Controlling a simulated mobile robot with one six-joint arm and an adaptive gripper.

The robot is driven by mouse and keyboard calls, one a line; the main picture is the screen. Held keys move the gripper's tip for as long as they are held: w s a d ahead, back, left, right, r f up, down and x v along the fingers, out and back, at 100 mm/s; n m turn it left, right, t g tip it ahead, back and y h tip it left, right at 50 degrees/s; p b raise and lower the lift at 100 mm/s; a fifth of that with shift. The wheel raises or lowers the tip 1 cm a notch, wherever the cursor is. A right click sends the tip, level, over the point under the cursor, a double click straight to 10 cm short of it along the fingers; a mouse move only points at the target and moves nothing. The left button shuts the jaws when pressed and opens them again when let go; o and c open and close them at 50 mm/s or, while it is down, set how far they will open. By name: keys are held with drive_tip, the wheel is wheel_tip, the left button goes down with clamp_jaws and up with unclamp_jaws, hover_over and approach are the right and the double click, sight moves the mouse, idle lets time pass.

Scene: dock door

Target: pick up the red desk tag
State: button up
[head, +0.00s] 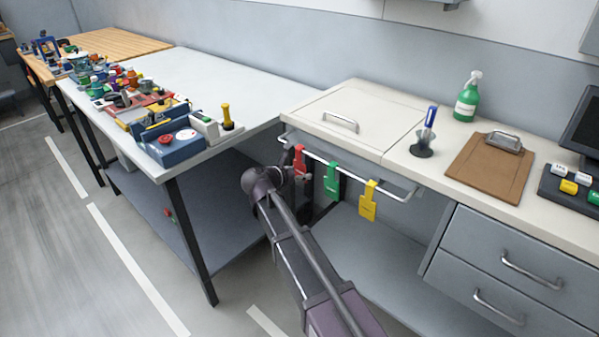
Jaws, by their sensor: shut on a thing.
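The red desk tag (299,159) hangs at the left part of a metal rail (345,173) on the front of the cream desk. My gripper (297,170) is at the red tag, seen from behind, and is shut on it. The lower part of the tag and most of the fingers are hidden by my wrist. The top of the tag still shows at the rail, and I cannot tell whether it is clear of the bar. A green tag (332,181) and a yellow tag (368,203) hang to the right on the same rail.
The cream desk (400,138) carries a pen holder (423,147), a clipboard (488,168) and a green spray bottle (467,99). Drawers (505,255) stand at lower right. A white table (215,78) with many small parts is at left. The floor at far left is open.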

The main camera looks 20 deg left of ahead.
sight(297, 154)
drive_tip(key=shift+s+a+r+p, duration=0.1)
drive_tip(key=shift+s+r+p, duration=0.1)
drive_tip(key=shift+r+p, duration=1.65)
drive_tip(key=shift+s+a+r+p, duration=0.1)
drive_tip(key=shift+s+r+p, duration=0.1)
drive_tip(key=shift+r+p, duration=1.6)
drive_tip(key=s+a, duration=0.5)
drive_tip(key=s, duration=0.8)
drive_tip(key=shift+a+f+b, duration=0.15)
drive_tip(key=shift+f+b, duration=0.15)
drive_tip(key=shift+b, duration=0.05)
drive_tip(key=shift+r, duration=0.1)
wheel_tip(297, 154, up, 13)
drive_tip(key=p, duration=1.3)
